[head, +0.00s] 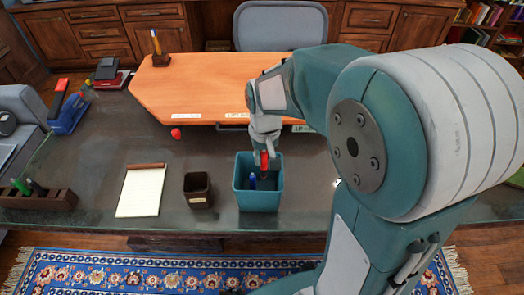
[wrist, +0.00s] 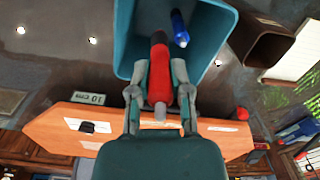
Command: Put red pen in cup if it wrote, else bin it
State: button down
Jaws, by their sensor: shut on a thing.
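My gripper (head: 264,158) is shut on the red pen (wrist: 159,83) and holds it over the mouth of the teal bin (head: 258,201). In the wrist view the pen stands between both fingers (wrist: 160,74), its dark end toward the bin (wrist: 125,45). A blue pen (head: 252,181) is inside the bin; it also shows in the wrist view (wrist: 180,29). The dark brown cup (head: 198,189) stands left of the bin and looks empty. The notepad (head: 140,192) lies left of the cup; I cannot make out any red mark on its page.
A small red object (head: 176,133) lies on the dark desk near the orange board (head: 200,90). A pen rack (head: 38,199) with several pens stands far left. A blue stapler-like tool (head: 68,112) is at back left.

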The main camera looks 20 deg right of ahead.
jog(key=shift+d+f, duration=0.3)
jog(key=shift+d, duration=0.1)
jog(key=shift+a, duration=0.2)
jog(key=shift+c, duration=2.4)
grip_release()
jog(key=shift+a, duration=0.25)
jog(key=shift+d, duration=0.15)
jog(key=shift+d, duration=0.1)
jog(key=shift+r, duration=0.1)
notch_tip(320, 180, up, 12)
jog(key=shift+f, duration=0.15)
